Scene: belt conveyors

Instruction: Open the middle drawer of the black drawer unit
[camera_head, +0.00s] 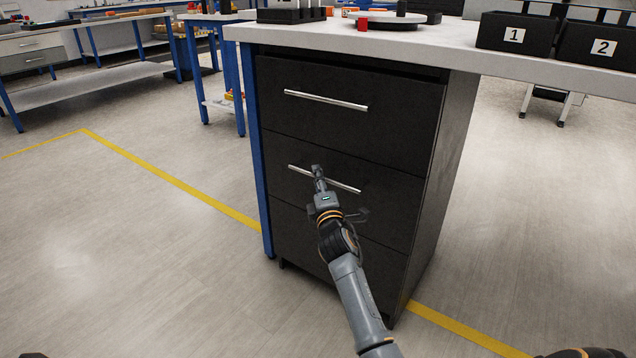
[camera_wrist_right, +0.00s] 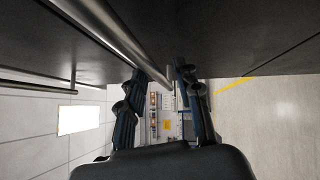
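The black drawer unit (camera_head: 345,150) stands under the white worktop, with its drawers closed flush. The middle drawer (camera_head: 285,158) has a thin silver bar handle (camera_head: 345,186). My right gripper (camera_head: 318,172) is at this handle, near its middle in the head view, and hides part of it. In the right wrist view, a silver bar (camera_wrist_right: 125,42) runs diagonally to between the fingertips (camera_wrist_right: 163,74) of my right gripper. The fingers stand apart, with a gap beside the bar, so the grip looks open. My left gripper is not in view.
The top drawer handle (camera_head: 325,99) is above my right gripper. Black bins (camera_head: 515,34) marked 1 and 2 sit on the worktop (camera_head: 440,48). A blue table leg (camera_head: 257,160) stands left of the unit. Open floor (camera_head: 120,235) lies to the left, crossed by a yellow line.

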